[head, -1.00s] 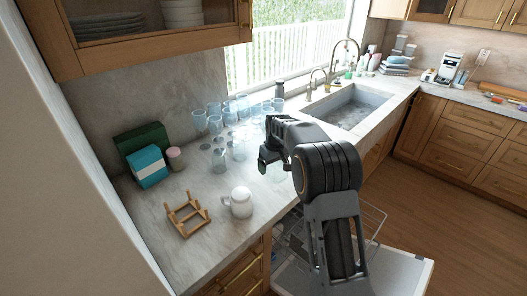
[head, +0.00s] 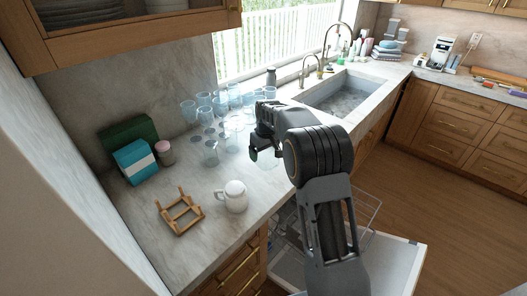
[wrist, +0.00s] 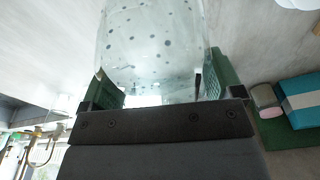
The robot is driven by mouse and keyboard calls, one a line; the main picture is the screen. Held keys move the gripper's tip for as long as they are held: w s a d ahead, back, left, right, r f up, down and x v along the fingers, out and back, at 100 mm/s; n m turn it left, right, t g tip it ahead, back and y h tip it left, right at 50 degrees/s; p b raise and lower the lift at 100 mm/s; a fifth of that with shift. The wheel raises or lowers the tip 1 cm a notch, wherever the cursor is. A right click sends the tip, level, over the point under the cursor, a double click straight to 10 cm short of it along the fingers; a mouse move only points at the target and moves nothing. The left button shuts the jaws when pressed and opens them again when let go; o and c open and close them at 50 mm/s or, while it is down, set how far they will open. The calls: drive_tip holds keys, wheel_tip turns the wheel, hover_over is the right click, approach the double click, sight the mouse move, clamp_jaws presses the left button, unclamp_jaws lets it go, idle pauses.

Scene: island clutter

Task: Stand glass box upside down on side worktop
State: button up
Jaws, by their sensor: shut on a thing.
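In the head view the glass box is mostly hidden by my gripper and hard to make out. I cannot tell which end of it is its opening, nor whether it touches the worktop.
Clear glasses (head: 209,152) crowd the worktop by the window. A white mug (head: 234,197), a wooden rack (head: 180,212), a teal box (head: 135,162), a pink-sided jar (head: 165,153) and a green box (head: 128,141) stand left. The sink (head: 345,95) is right. An open dishwasher (head: 385,262) lies below.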

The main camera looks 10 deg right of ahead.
drive_tip(key=shift+f+b, duration=3)
drive_tip(key=shift+f, duration=1.7)
drive_tip(key=shift+f+b, duration=0.3)
drive_tip(key=shift+f, duration=0.25)
drive_tip(key=o, duration=0.9)
drive_tip(key=r, duration=0.4)
drive_tip(key=s+r, duration=0.1)
drive_tip(key=r, duration=0.8)
drive_tip(key=shift+s+d+r+b, duration=0.35)
